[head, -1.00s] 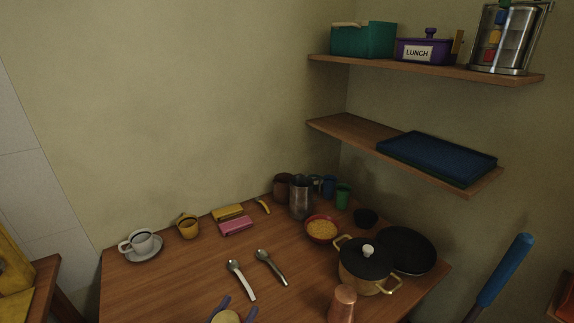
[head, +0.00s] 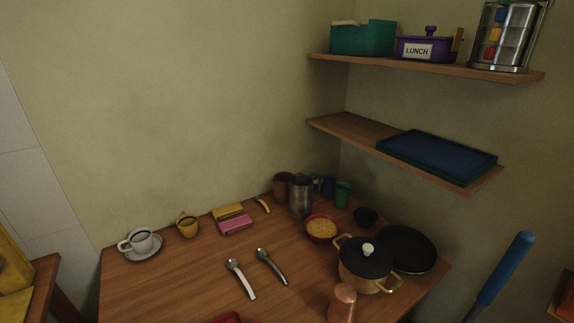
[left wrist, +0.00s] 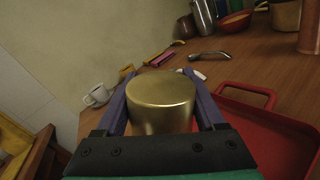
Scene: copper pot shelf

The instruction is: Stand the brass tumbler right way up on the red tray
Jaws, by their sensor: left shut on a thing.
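The brass tumbler (left wrist: 160,98) is between the two purple fingers of my left gripper (left wrist: 163,103) in the left wrist view, and the gripper is shut on it. A flat, closed-looking end of the tumbler faces up in the picture; its mouth is not visible. The red tray (left wrist: 262,132) lies to the right of the gripper and partly below it, with a handle loop at its far side. Only a small red edge of the tray (head: 228,318) shows at the bottom of the head view. Neither gripper shows in the head view.
Two spoons (head: 240,279) lie beyond the tray. A lidded pot (head: 366,264) and a copper cup (head: 342,302) stand to the right. A cup on a saucer (head: 141,243), a yellow mug (head: 187,226) and pink and yellow blocks (head: 235,225) are farther back. Shelves (head: 380,138) hang above right.

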